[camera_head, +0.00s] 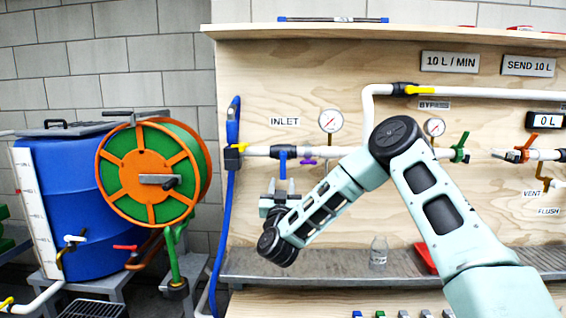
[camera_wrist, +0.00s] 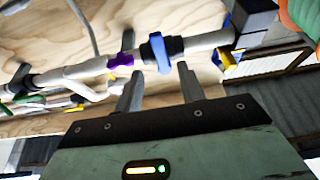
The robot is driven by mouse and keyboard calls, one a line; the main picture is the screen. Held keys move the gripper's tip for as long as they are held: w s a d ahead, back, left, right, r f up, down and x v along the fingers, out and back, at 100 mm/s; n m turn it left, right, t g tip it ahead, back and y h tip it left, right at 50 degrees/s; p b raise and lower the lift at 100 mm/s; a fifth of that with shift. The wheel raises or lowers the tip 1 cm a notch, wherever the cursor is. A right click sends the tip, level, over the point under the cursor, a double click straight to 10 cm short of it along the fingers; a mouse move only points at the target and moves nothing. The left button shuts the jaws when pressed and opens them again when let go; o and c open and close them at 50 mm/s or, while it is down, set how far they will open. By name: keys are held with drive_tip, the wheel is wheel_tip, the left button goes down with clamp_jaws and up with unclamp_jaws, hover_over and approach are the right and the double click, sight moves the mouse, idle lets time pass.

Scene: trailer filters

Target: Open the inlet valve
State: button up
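The INLET label (camera_head: 284,122) is on the plywood panel above a white pipe. My gripper (camera_head: 281,183) is just below the handle in the head view, fingers pointing up. In the wrist view my gripper (camera_wrist: 158,76) is open, with one finger on each side of the handle's line. The gap between fingers looks empty; I cannot tell whether a finger touches the handle.
A small purple handle (camera_head: 308,162) is close right of the blue one, below a gauge (camera_head: 331,121). An orange hose reel (camera_head: 150,172) and blue barrel (camera_head: 60,205) stand farther left. A metal shelf (camera_head: 330,262) runs below.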

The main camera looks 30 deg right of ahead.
sight(283, 170)
drive_tip(key=p+x, duration=0.1)
drive_tip(key=x, duration=0.7)
drive_tip(key=shift+w+d, duration=0.1)
drive_tip(key=shift+w, duration=0.1)
clamp_jaws()
